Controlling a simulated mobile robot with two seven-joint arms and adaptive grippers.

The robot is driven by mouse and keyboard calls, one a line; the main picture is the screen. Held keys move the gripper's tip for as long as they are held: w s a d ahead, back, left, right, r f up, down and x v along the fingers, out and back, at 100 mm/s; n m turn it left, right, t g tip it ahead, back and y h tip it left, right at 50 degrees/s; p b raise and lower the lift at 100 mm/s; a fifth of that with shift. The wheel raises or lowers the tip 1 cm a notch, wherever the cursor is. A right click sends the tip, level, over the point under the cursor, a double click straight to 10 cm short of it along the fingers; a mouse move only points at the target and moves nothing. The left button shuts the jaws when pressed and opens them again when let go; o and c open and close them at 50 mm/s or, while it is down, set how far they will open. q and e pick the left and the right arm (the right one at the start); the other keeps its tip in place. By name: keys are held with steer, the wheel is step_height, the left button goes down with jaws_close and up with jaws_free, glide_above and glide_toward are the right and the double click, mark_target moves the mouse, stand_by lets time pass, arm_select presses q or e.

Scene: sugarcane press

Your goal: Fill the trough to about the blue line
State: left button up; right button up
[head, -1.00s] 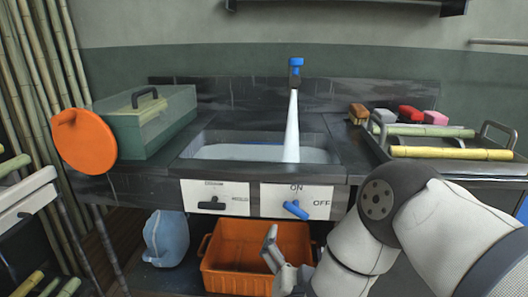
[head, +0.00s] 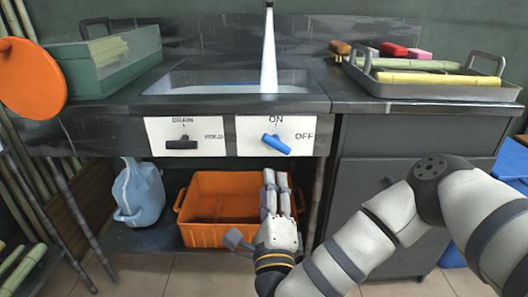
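The trough (head: 152,88) is a metal sink in the counter with pale water (head: 222,90) in it. A white stream (head: 268,52) falls into it from the tap at the top edge. The blue line (head: 236,83) shows on the back inner wall, just above the water; the exact gap is hard to tell. The blue tap lever (head: 276,144) is tilted below the ON label, with OFF to its right. The black drain lever (head: 181,144) lies level, towards HOLD. My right gripper (head: 258,212) is open and empty, fingers up, below the blue lever. My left gripper is out of view.
An orange crate (head: 190,235) stands on the lower shelf behind my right gripper, beside a blue jug (head: 138,192). A metal tray (head: 430,92) with cane is on the right counter. A green box (head: 90,70) and an orange disc (head: 30,78) are at left.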

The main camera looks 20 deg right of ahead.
mark_target(274, 146)
steer(key=w+d+r+m, duration=0.1)
steer(key=w, duration=0.2)
steer(key=w+d+r+m+b, duration=0.1)
steer(key=w+d, duration=0.1)
steer(key=w, duration=0.2)
steer(key=w+d+r+m, duration=0.1)
steer(key=w+r, duration=0.1)
steer(key=w, duration=0.2)
steer(key=shift+w+d+h+b, duration=0.25)
steer(key=shift+h+b, duration=0.1)
steer(key=shift+h, duration=0.05)
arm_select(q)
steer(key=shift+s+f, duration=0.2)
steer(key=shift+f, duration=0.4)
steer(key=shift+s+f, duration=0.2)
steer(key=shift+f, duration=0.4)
arm_select(e)
steer(key=shift+c, duration=0.6)
